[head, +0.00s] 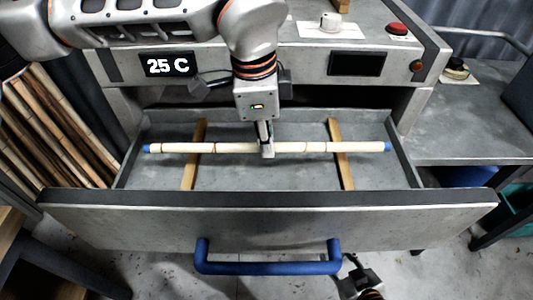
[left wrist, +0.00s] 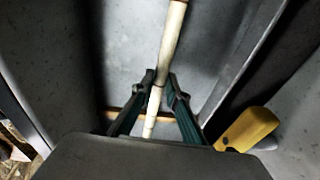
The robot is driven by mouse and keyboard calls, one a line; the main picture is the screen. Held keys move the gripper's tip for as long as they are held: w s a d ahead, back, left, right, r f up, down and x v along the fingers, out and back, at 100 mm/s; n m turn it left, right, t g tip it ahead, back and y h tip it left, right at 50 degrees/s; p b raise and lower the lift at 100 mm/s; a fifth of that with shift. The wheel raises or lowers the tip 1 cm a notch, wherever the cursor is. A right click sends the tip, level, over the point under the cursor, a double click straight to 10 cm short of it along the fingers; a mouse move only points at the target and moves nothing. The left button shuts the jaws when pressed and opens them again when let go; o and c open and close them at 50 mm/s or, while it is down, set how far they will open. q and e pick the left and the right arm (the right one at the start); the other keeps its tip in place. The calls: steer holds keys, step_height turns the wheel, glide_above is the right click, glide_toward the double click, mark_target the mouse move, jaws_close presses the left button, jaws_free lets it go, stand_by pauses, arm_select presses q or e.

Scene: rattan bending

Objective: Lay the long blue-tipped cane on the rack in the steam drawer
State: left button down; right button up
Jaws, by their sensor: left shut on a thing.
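The long pale cane (head: 230,147) with blue tips lies crosswise over the open steam drawer (head: 265,200). The rack shows as two wooden bars, one on the left (head: 189,172) and one on the right (head: 346,172). The cane spans both bars; I cannot tell whether it touches them. My left gripper (head: 267,150) comes down from above and is shut on the cane near its middle. In the left wrist view the cane (left wrist: 172,35) passes between the two fingers (left wrist: 160,92). My right gripper (head: 362,282) is partly visible low, beyond the drawer front; its fingers are unclear.
The drawer has a blue handle (head: 268,265) in front. The steamer above it shows a "25 C" display (head: 167,65) and a red button (head: 397,28). A grey side table (head: 460,115) is at the right.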

arm_select(q)
steer(key=shift+f, duration=2.4)
steer(key=shift+f, duration=0.2)
steer(key=c, duration=2)
jaws_free()
steer(key=shift+r, duration=0.1)
